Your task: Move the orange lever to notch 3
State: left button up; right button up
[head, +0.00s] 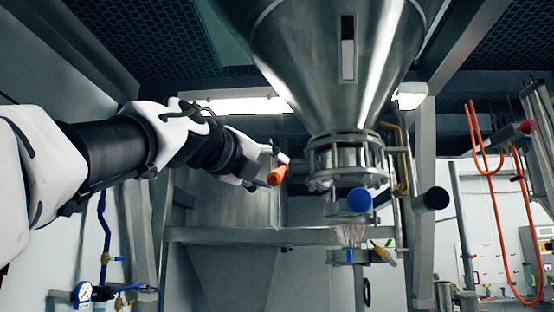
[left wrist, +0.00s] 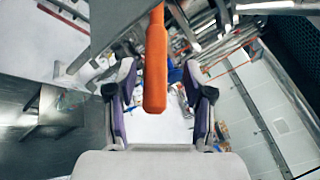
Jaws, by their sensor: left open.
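The orange lever (head: 277,176) shows its rounded handle end in the head view, just at the tips of my left gripper (head: 268,168). In the left wrist view the orange handle (left wrist: 155,70) comes down from the top edge. It lines up with the gap between the two open fingers of my left gripper (left wrist: 160,100), with space on both sides. The fingers do not appear closed on it. The lever's base and the notches are not visible, so I cannot tell which notch it is in. My right gripper is not in view.
A large steel hopper (head: 330,60) hangs above, with a flanged outlet (head: 346,160) below it. A blue knob (head: 360,199) and a black-ended handle (head: 432,199) stick out nearby. A steel beam (head: 250,236) crosses below. An orange hose (head: 497,215) hangs at the right.

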pick_arm(q)
jog(key=w, duration=0.1)
jog(key=w+d+f, duration=0.1)
jog(key=w, duration=0.1)
jog(key=shift+d, duration=0.2)
jog(key=shift+s+a+r, duration=0.15)
jog(key=shift+s+r, duration=0.05)
jog(key=shift+s, duration=0.2)
grip_shut()
notch_tip(320, 180, down, 6)
jog(key=w+m+t+h+b, duration=0.1)
jog(key=w+t+b, duration=0.1)
jog(key=b, duration=0.7)
jog(key=shift+w+r, duration=0.25)
jog(key=shift+w, duration=0.15)
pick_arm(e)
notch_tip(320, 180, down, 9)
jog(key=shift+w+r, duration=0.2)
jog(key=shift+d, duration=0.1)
pick_arm(q)
grip_release()
jog(key=shift+r, duration=0.15)
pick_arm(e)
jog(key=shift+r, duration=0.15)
